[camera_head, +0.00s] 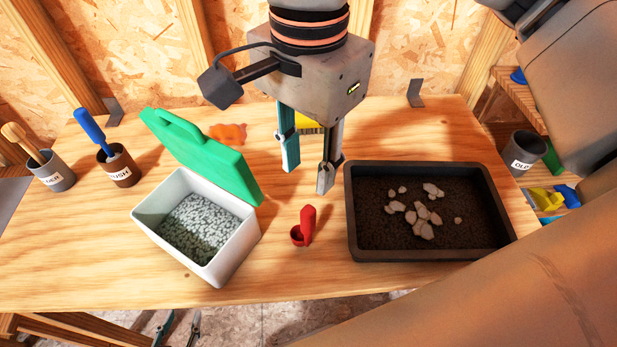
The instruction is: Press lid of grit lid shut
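The grit box (236,248) is a white open-topped tub with pale grey grit inside, at the left of the bench. Its green lid (205,155) stands raised and tilted at the tub's far side, so the grit lies open to view.
A red scoop (305,228) stands between the tub and a dark tray (352,225) of soil and stones. Cups with handled tools (120,172) stand at far left. A yellow item (308,127) lies behind the gripper. My arm fills the lower right.

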